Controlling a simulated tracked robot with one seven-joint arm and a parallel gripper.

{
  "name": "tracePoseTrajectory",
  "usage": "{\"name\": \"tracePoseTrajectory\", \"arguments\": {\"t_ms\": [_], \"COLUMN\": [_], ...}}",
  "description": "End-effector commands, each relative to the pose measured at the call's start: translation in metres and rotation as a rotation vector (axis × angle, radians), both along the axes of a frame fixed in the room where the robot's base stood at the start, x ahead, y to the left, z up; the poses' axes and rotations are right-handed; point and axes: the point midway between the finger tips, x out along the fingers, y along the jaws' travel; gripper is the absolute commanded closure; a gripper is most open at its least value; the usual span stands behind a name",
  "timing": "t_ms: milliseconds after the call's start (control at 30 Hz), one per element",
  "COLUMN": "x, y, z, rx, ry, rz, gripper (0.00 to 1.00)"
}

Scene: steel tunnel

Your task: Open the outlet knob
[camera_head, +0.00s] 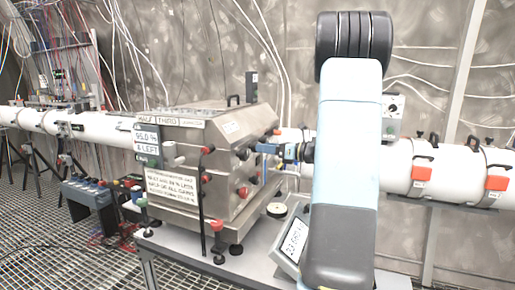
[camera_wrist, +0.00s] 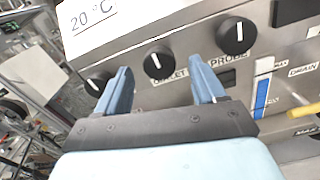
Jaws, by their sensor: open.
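In the wrist view, a panel carries three round black knobs with white marks. The middle knob (camera_wrist: 157,60) sits above a partly hidden label that seems to read OUTLET (camera_wrist: 167,76). My gripper (camera_wrist: 161,67) is open, its two blue fingers spread on either side of the middle knob in the picture. I cannot tell whether they touch it. The left knob (camera_wrist: 97,83) shows close to the left finger, and the right knob (camera_wrist: 236,35) is up and to the right. In the head view, my gripper (camera_head: 267,148) is at the right side of the steel box (camera_head: 190,140).
A blue slider (camera_wrist: 262,97) and a yellow rod (camera_wrist: 303,109) are right of the fingers. In the head view, white pipe (camera_head: 400,170) runs behind my arm. Below the box are a table (camera_head: 190,258) and a grated floor (camera_head: 60,265).

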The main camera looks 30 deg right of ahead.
Motion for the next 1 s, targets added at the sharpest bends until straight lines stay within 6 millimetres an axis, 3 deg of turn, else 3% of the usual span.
{"name": "tracePoseTrajectory", "arguments": {"t_ms": [300,667,1000], "x": [0.028,0.031,0.031], "y": [0.023,0.025,0.025], "z": [0.000,0.000,0.000], "rx": [0.000,0.000,-0.001], "ry": [0.001,0.001,0.001], "rz": [0.001,0.001,0.000], "gripper": [0.31,0.31,0.61]}}
